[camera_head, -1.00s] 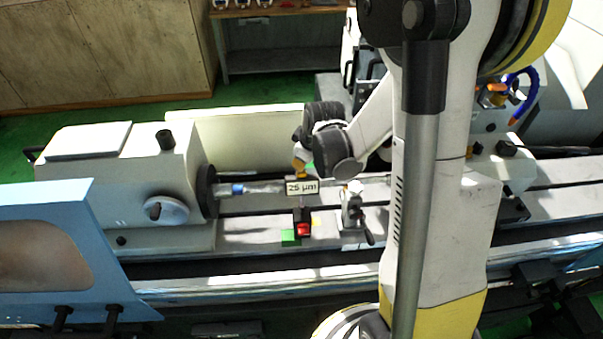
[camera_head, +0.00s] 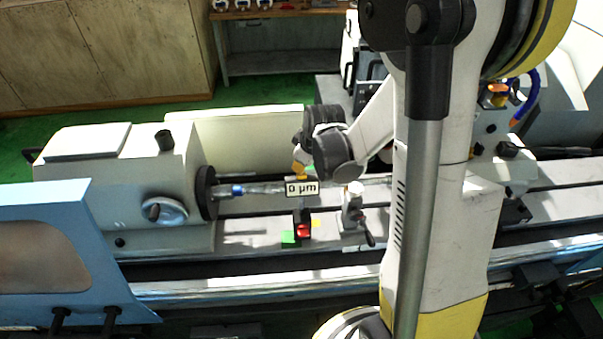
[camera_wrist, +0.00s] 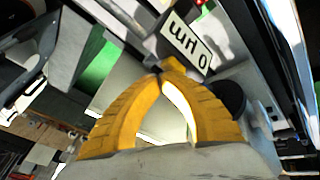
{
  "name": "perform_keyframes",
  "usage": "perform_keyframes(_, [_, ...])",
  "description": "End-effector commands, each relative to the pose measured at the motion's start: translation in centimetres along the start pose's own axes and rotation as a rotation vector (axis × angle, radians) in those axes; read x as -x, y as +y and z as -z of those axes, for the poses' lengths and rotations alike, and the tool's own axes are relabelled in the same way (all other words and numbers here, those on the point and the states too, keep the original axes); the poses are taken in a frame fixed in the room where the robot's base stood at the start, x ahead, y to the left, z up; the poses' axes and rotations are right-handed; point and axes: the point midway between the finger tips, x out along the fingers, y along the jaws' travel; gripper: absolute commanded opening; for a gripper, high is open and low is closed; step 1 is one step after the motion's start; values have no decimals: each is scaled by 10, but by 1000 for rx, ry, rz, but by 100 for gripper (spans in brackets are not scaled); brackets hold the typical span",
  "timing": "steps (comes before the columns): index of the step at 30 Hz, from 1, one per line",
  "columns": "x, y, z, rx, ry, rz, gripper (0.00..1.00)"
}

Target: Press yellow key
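A small yellow key (camera_head: 316,224) shows low on the right side of a black box with a red front (camera_head: 303,230), on the machine bed. A green key (camera_head: 288,237) shows on the box's left side. My gripper (camera_head: 299,174) is above and behind the box, near the far side of a label reading "0 µm" (camera_head: 302,188), apart from the yellow key. In the wrist view my yellow fingers (camera_wrist: 158,76) meet at their tips with nothing clearly held. A small yellow piece lies just beyond the tips beside the label; I cannot tell what it is.
A clear shaft with a blue ring (camera_head: 238,190) runs from the left headstock (camera_head: 178,160) behind the label. A metal stand with a lever (camera_head: 353,213) is right of the box. A blue guard (camera_head: 60,250) is at front left. Bare bed lies in front of the box.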

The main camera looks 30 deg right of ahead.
Motion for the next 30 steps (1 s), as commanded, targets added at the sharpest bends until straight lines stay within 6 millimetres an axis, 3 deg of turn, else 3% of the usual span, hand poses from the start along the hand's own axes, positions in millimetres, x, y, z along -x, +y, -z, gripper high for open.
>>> perform_keyframes(30, [11, 8, 8, 0, 0, 0, 0])
